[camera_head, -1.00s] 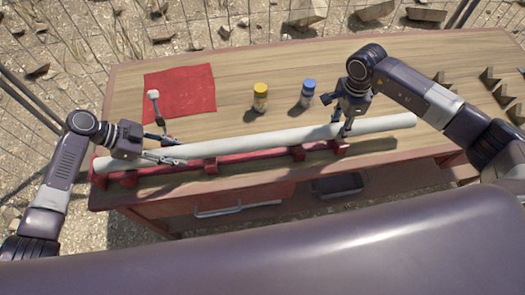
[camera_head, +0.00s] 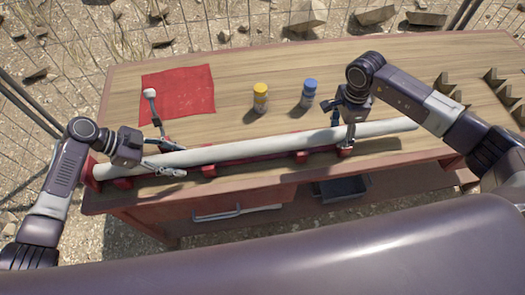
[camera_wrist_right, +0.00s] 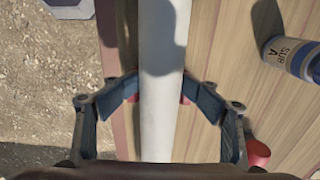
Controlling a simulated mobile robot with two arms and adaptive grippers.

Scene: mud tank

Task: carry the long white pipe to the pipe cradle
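The long white pipe (camera_head: 240,150) lies along the front of the table, over a red rail with several red brackets (camera_head: 209,170). It appears to rest on them. My left gripper (camera_head: 166,159) is open, one finger on each side of the pipe near its left end. My right gripper (camera_head: 344,131) straddles the pipe nearer its right end. In the right wrist view the pipe (camera_wrist_right: 162,50) runs between its fingers (camera_wrist_right: 161,88), which look open with the tips close to the pipe's sides. I cannot tell whether the tips touch it.
A yellow bottle (camera_head: 261,98) and a blue-capped bottle (camera_head: 309,95) stand behind the pipe. A red cloth (camera_head: 185,90) lies at the back left, partly behind a white-ended tool (camera_head: 150,94). Brown notched blocks (camera_head: 447,85) stand at the right. The table's back middle is clear.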

